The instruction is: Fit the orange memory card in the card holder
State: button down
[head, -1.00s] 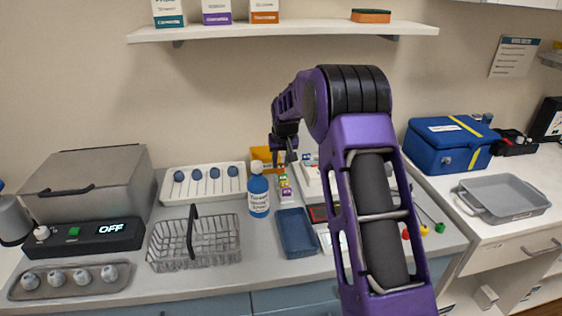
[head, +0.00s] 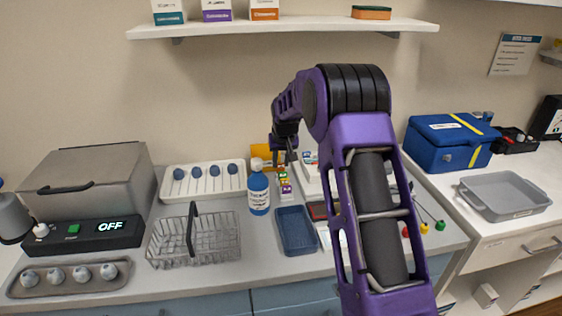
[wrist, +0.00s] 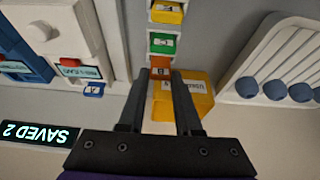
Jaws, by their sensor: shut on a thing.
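The orange memory card (wrist: 160,63) is between my fingertips in the wrist view. My gripper (wrist: 161,73) is shut on it. The card holder (wrist: 149,22) is a pale narrow strip that runs up from the card; a green card (wrist: 162,43) and a yellow card (wrist: 167,12) stand in it, in line with the orange one. The orange card is at the near end of this row; I cannot tell whether it is seated in a slot. In the head view my gripper (head: 284,158) is above the back end of the holder (head: 288,194), and the orange card is hard to make out.
A yellow bin (wrist: 197,100) is close beside and below my fingers. A white rack with blue knobs (wrist: 240,75) is to the right in the wrist view. A white device (wrist: 105,25) stands left.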

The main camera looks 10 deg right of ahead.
jog(key=shift+f+b, duration=0.35)
jog(key=shift+f, duration=0.2)
dwell(0.5)
jog(key=c, duration=0.9)
grip_release()
jog(key=shift+r, duration=0.1)
jog(key=shift+r+p, duration=1.25)
jog(key=shift+r, duration=0.7)
jog(key=o, duration=0.6)
jog(key=shift+r, duration=0.1)
